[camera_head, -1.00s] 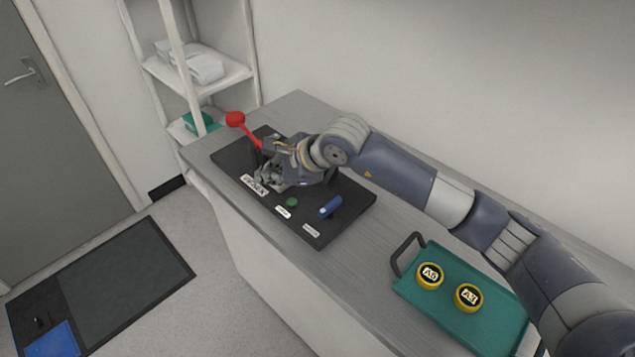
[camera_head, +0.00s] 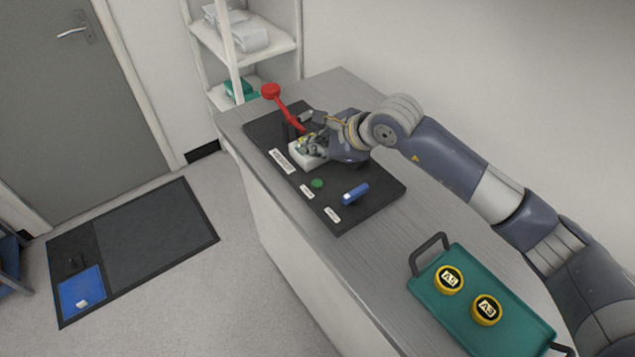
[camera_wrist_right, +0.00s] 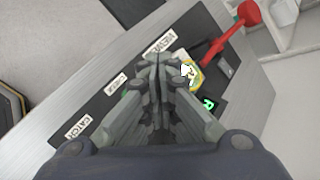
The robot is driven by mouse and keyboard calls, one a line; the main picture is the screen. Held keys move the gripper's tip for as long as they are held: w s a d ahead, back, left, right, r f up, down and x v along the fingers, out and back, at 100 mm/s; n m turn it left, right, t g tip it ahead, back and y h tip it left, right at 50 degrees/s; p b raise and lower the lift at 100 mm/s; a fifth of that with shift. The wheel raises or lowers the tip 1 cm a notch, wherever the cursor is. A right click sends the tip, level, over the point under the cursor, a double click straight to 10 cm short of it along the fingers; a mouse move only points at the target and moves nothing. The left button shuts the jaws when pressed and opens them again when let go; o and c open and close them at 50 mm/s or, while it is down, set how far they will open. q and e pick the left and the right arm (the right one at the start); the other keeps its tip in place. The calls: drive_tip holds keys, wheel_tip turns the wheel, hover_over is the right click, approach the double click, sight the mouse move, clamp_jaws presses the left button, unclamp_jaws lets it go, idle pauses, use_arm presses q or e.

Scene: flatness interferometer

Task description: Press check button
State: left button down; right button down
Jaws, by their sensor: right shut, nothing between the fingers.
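The green round button (camera_head: 317,183) is on the black panel (camera_head: 370,196), beside a small white label (camera_head: 307,191). My left gripper is out of view.
A red-knobbed lever (camera_head: 271,91) stands at the panel's far end, near a white block (camera_head: 304,156). A blue handle (camera_head: 355,193) lies right of the button. A teal tray (camera_head: 455,316) with two yellow-rimmed discs is nearer on the grey counter (camera_head: 325,270).

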drive_tip(key=b, duration=0.3)
hover_over(315, 185)
wheel_tip(315, 185, down, 6)
drive_tip(key=shift+f, duration=0.2)
drive_tip(key=shift+f+b, duration=0.55)
drive_tip(key=shift+b, duration=0.15)
idle(0.5)
drive_tip(key=shift+f+b, duration=0.45)
drive_tip(key=shift+b, duration=0.25)
drive_tip(key=shift+f+b, duration=0.45)
drive_tip(key=shift+b, duration=0.15)
idle(0.7)
drive_tip(key=shift+r, duration=0.85)
